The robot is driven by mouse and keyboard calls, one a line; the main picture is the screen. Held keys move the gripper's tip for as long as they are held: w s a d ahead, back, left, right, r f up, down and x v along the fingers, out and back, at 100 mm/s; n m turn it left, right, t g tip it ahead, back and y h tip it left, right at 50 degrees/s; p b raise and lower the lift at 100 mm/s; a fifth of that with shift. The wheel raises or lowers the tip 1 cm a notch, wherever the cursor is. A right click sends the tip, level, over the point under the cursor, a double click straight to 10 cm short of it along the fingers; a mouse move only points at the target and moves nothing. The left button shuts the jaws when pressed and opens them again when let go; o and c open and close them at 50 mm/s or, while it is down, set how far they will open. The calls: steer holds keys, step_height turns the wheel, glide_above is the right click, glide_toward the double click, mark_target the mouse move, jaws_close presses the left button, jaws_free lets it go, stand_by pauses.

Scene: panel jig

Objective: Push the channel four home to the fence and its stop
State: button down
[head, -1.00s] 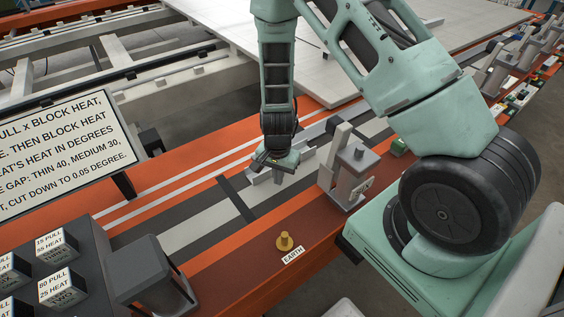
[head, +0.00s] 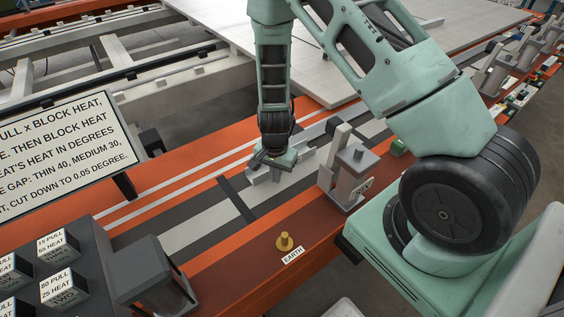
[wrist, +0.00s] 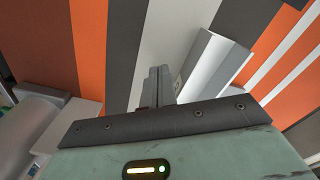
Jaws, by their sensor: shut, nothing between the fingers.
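My gripper (head: 274,162) is shut and points down over the striped bench in the head view. In the wrist view its two fingers (wrist: 159,86) are together with nothing between them. A pale grey channel (wrist: 212,66) lies just right of the fingers in the wrist view, angled across the stripes. I cannot tell whether the fingers touch it. In the head view the channel (head: 262,174) shows beneath the gripper, partly hidden by it. A dark crossbar (head: 236,199) lies across the pale strip, left of the channel. I cannot tell for certain which part is the fence.
A grey upright clamp-like fixture (head: 346,172) stands right of the gripper. A brass peg (head: 284,241) labelled EARTH stands near the front edge. Labelled blocks (head: 58,245) and a dark housing (head: 150,275) are at lower left. A sign (head: 65,150) stands at left.

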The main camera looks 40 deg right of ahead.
steer(key=shift+w+p, duration=0.3)
steer(key=shift+w, duration=0.75)
steer(key=shift+s, duration=0.1)
stand_by(0.3)
steer(key=shift+s, duration=0.95)
step_height(320, 180, up, 8)
steer(key=p, duration=0.6)
